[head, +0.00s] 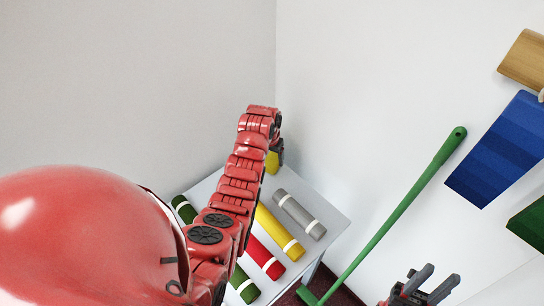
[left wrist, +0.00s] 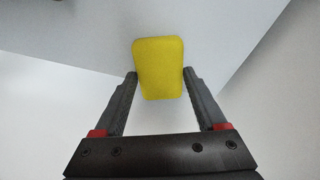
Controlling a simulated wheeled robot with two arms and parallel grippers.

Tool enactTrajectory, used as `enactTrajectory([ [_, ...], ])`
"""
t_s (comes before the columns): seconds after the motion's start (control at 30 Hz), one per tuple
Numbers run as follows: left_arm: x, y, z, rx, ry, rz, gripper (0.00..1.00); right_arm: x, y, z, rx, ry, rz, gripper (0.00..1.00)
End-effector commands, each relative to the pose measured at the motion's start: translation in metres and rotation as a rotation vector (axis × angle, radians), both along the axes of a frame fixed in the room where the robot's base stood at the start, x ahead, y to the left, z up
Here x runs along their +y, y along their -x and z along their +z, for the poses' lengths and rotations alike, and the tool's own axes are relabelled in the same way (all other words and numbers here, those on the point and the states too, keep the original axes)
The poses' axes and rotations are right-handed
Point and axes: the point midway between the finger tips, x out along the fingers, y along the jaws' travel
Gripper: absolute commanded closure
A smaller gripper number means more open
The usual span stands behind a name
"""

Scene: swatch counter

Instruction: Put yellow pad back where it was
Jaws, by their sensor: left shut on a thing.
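The yellow pad (left wrist: 159,62) is a small block with rounded corners, held between the two fingers of my left gripper (left wrist: 159,76). In the head view the pad (head: 272,161) shows partly behind my left gripper (head: 277,158), over the far end of the table. In the left wrist view a pale surface lies beyond the pad; I cannot tell whether the pad touches it. My right gripper (head: 432,280) is at the bottom right of the head view, fingers apart and empty.
A light table (head: 329,208) carries a grey roll (head: 298,214), a yellow roll (head: 279,233), a red roll (head: 265,257) and green rolls (head: 243,286). A long green handle (head: 400,210) leans on the right wall. Blue panels (head: 497,150) and a wooden panel (head: 525,60) hang there.

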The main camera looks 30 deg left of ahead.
Motion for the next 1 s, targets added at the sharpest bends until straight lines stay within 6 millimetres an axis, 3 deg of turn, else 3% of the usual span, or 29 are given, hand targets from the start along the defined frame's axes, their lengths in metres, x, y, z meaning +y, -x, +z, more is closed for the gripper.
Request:
enactTrajectory([
  [0.2,0.0,0.001,-0.006,0.001,0.0,0.0,0.71,0.0,0.0,0.002,0.0,0.0,0.0,0.61],
  [0.23,0.0,0.001,-0.006,0.001,0.0,0.0,0.25,0.0,0.0,0.002,0.0,0.0,0.0,0.61],
  [0.37,0.0,0.0,-0.006,0.001,0.0,-0.001,0.01,0.0,0.0,0.002,0.0,0.0,0.0,0.61],
  [0.73,0.0,0.0,-0.001,-0.003,0.0,-0.001,0.0,0.0,0.0,-0.002,0.0,0.0,0.0,0.61],
  [0.87,0.0,0.002,0.013,-0.006,-0.001,-0.002,0.0,0.0,0.0,-0.009,0.0,0.0,0.0,0.61],
  [1.0,0.0,0.006,0.042,-0.007,-0.002,-0.001,0.0,0.0,0.0,-0.019,0.0,0.0,0.0,0.61],
])
